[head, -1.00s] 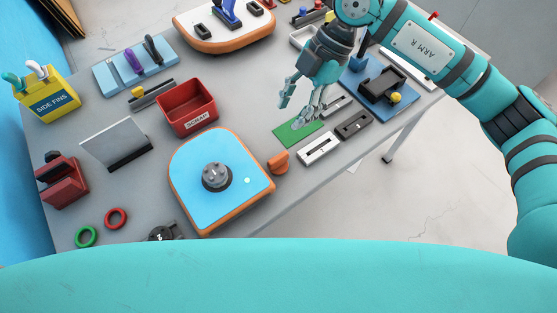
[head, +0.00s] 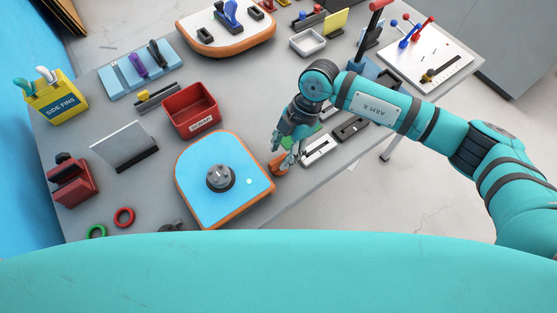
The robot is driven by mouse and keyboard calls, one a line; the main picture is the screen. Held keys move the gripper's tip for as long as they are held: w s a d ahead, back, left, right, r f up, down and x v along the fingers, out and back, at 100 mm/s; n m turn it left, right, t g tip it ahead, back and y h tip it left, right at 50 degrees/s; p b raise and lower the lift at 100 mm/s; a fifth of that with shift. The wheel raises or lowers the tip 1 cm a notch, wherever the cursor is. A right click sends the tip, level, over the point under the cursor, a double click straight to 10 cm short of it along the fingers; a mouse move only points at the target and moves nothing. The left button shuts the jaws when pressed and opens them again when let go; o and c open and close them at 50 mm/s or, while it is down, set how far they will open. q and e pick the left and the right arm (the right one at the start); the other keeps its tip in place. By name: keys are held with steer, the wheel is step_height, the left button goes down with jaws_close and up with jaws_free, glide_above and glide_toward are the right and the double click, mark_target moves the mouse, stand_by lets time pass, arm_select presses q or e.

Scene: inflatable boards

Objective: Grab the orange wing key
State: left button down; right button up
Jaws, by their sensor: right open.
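The orange wing key (head: 277,164) lies on the grey table, just right of the blue board with the orange edge (head: 208,203). My right gripper (head: 282,157) is over the key, pointing down, with its fingers open. The fingers and the key overlap in the view, and part of the key is hidden behind them. I cannot tell whether they touch it. My left gripper is not in view.
A red scrap bin (head: 190,110) stands behind the blue board. A white slotted block (head: 320,149) and a dark one (head: 350,129) lie right of the gripper. Red (head: 124,217) and green (head: 97,231) rings lie at front left.

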mark_target(279, 159)
steer(key=shift+p+x, duration=0.45)
steer(key=shift+x, duration=1.5)
steer(key=shift+w, duration=0.15)
jaws_close()
